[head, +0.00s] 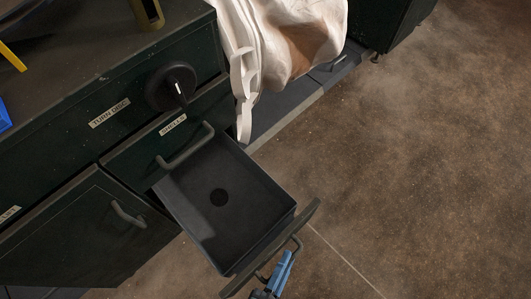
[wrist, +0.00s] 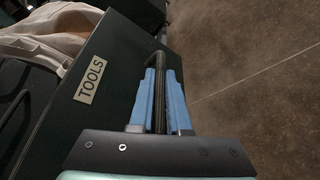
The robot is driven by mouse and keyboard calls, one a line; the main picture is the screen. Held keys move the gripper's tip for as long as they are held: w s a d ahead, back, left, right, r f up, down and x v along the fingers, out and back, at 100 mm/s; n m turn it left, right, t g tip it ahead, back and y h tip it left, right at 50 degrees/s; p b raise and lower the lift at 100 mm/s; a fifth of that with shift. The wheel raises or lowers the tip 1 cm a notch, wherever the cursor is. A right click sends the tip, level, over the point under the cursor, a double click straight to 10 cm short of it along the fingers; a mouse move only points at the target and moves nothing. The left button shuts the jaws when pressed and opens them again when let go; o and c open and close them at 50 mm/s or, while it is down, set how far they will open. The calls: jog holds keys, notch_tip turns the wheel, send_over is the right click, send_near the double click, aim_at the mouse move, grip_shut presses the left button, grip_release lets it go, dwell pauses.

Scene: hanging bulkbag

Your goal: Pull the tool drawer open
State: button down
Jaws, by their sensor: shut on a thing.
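The tool drawer (head: 215,200) stands pulled out from the dark cabinet in the head view. My gripper (head: 277,276) has blue fingers and is at the drawer's front in the head view. In the wrist view my gripper (wrist: 161,95) is shut on the drawer's dark bar handle (wrist: 157,60), which runs between the two fingers.
A white bag (head: 290,40) hangs beside the cabinet, close to the drawer's far side. A round black dial (head: 171,86) and another handle (head: 185,146) are on the cabinet front above the drawer. A cabinet door with a handle (head: 128,214) is at left. Brown floor at right is clear.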

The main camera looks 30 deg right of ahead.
jog(key=s+d+p, duration=0.1)
jog(key=s+d, duration=0.1)
jog(key=s, duration=0.4)
jog(key=shift+s, duration=0.1)
jog(key=c, duration=0.9)
grip_release()
jog(key=shift+a, duration=0.1)
jog(key=p+v, duration=0.2)
jog(key=v, duration=1.1)
